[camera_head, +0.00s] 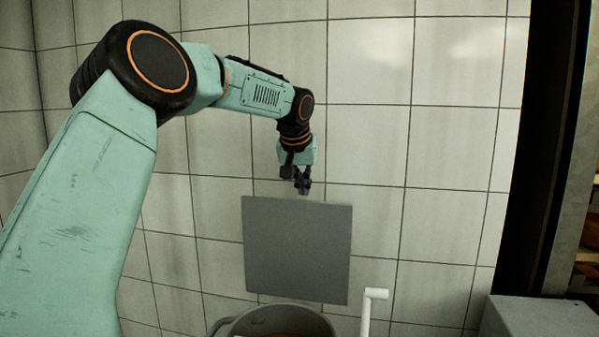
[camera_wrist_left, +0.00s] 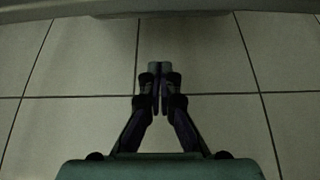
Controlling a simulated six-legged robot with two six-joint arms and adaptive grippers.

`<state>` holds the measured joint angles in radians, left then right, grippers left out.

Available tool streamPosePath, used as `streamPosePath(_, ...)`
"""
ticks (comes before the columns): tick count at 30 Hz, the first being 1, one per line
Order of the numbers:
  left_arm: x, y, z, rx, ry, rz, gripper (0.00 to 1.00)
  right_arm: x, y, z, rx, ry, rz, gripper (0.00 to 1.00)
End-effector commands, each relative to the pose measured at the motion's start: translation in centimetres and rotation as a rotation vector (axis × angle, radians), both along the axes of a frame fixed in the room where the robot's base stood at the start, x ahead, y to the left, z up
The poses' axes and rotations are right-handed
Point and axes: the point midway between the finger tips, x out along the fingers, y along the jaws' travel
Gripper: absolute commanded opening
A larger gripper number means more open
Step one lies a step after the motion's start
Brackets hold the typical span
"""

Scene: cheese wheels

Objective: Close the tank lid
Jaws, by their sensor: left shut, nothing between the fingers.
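The tank lid (camera_head: 297,250) is a flat grey square panel. In the head view it stands upright, raised open, in front of the tiled wall. The tank (camera_head: 226,325) is below it, a grey round-rimmed vessel cut off by the bottom edge, with something brownish inside. My left gripper (camera_head: 302,187) is above the lid's top edge, pointing down, shut and empty. Whether it touches the lid cannot be told. In the left wrist view the shut fingers (camera_wrist_left: 160,68) show against tiles, with a grey edge, perhaps the lid's, across the top. My right gripper is not in view.
A white pipe (camera_head: 375,294) with a bent top stands right of the tank. A grey box-like surface (camera_head: 537,318) is at the lower right. A dark vertical post (camera_head: 543,150) and shelves are at the right edge. The tiled wall (camera_head: 455,145) is behind.

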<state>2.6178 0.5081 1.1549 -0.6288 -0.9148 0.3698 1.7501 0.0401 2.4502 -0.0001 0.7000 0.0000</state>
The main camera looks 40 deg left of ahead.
Motion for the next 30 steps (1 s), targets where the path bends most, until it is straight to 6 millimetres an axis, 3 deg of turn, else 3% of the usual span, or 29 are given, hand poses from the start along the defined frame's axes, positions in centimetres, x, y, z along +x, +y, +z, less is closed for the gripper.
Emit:
streamPosePath(9, 1.9, 1.3, -3.6, 0.000, -0.001, 0.002, 0.00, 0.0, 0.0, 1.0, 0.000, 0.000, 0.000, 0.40)
streamPosePath(21, -0.7, -0.1, -4.0, -0.001, -0.002, 0.000, 0.00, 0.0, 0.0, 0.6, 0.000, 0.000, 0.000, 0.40)
streamPosePath(30, -1.5, -0.5, -4.2, -0.001, -0.002, 0.000, 0.00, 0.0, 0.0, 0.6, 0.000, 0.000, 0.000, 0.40)
